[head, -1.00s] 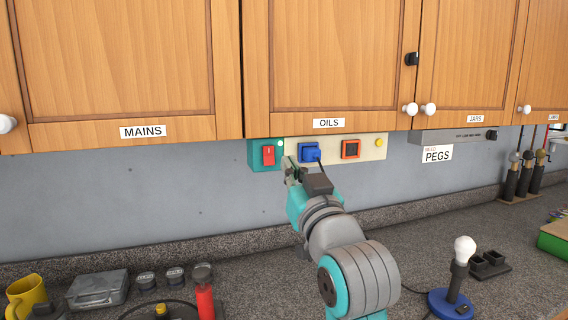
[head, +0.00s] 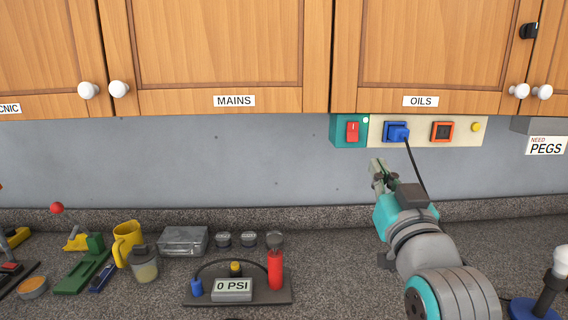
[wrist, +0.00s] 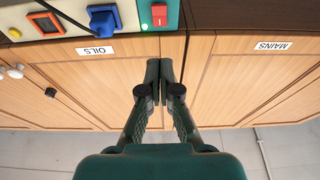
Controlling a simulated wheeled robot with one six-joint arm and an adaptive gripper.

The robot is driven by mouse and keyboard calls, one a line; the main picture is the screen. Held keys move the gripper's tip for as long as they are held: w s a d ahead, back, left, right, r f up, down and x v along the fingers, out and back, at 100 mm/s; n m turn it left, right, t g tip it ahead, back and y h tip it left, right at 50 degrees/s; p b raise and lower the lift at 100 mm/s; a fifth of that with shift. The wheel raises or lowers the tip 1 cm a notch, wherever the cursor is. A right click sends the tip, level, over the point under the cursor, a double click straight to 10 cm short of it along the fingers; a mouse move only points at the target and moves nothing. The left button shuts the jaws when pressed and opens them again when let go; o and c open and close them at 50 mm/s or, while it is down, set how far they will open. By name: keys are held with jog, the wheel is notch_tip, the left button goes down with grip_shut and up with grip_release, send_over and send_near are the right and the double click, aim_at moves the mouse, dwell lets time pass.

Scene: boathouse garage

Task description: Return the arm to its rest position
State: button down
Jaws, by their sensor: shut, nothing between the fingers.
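My gripper (head: 379,172) is shut and empty. In the head view it is raised in front of the grey wall, below the switch panel (head: 460,131) and apart from it. My teal and grey arm reaches up to it from the lower right. In the wrist view the shut fingers (wrist: 160,75) point toward the wooden cabinets, and the picture is upside down. A blue plug (head: 396,132) sits in the panel with a black cable hanging down behind my arm. A red rocker switch (head: 352,131) is on the panel's teal left part.
Wooden cabinets (head: 215,55) hang above. Bare counter lies between the pump board and my arm.

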jog(key=s+f+g, duration=0.1)
jog(key=s+f, duration=0.3)
jog(key=f, duration=0.7)
jog(key=s+f+g, duration=0.1)
jog(key=s+f, duration=0.3)
jog(key=f, duration=0.7)
jog(key=s+f+g, duration=0.1)
jog(key=s+f, duration=0.3)
jog(key=f, duration=0.7)
jog(key=s+f+g, duration=0.2)
jog(key=s+f, duration=0.9)
jog(key=s, duration=0.5)
jog(key=s+f+g, duration=0.1)
jog(key=s, duration=1.5)
jog(key=shift+s+f, duration=0.2)
jog(key=shift+s, duration=0.15)
